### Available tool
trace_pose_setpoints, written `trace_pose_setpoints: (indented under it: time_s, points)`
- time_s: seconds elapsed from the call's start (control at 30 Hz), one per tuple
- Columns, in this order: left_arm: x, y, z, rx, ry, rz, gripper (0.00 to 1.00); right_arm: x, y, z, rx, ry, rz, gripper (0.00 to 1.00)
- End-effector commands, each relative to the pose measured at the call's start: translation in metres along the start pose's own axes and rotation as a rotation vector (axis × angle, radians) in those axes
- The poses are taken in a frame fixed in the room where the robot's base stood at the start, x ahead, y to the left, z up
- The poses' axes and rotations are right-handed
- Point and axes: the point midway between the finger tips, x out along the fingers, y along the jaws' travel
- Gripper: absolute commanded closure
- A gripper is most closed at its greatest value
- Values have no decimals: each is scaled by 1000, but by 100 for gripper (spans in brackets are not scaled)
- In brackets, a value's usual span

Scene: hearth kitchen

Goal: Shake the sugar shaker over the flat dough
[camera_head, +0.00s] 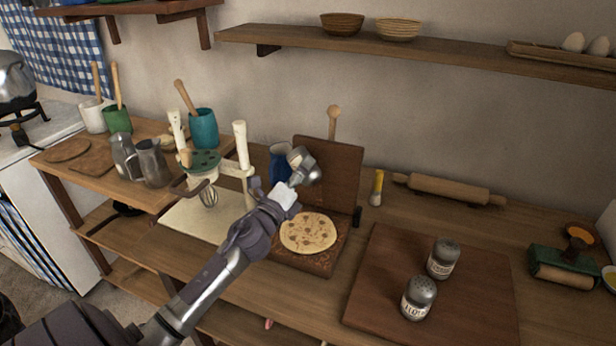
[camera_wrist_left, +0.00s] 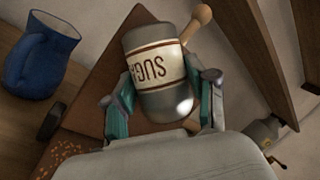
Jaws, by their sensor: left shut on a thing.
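My left gripper (camera_head: 291,184) is shut on the sugar shaker (camera_head: 306,168), a grey metal-ended jar. It holds the shaker tilted in the air, above and behind the flat dough (camera_head: 308,233). In the left wrist view the shaker (camera_wrist_left: 160,65) sits between the teal fingers, and its label partly reads "SUGAR", upside down. The dough is a pale round with brown spots on a hinged wooden press (camera_head: 333,170), whose lid stands open. I cannot tell whether sugar is falling. My right gripper is not in view.
A blue jug (camera_head: 280,163) stands close behind the gripper. A cream stand with a whisk (camera_head: 209,196) is left of it. Two other shakers, the flour shaker (camera_head: 418,298) and another (camera_head: 443,259), stand on a board at right. A rolling pin (camera_head: 448,188) lies behind.

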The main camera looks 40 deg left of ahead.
Motion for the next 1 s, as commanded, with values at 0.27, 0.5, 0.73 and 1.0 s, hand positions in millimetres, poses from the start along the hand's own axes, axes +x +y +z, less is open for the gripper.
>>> trace_pose_setpoints:
  time_s: [0.27,0.5,0.73,1.0]
  points:
    - [4,8,11,0,-1,-1,83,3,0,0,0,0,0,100]
    - [1,1,3,-1,0,-1,83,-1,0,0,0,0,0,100]
    - [-11,7,15,0,-1,1,83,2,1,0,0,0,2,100]
    - [-24,13,31,1,0,0,83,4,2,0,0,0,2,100]
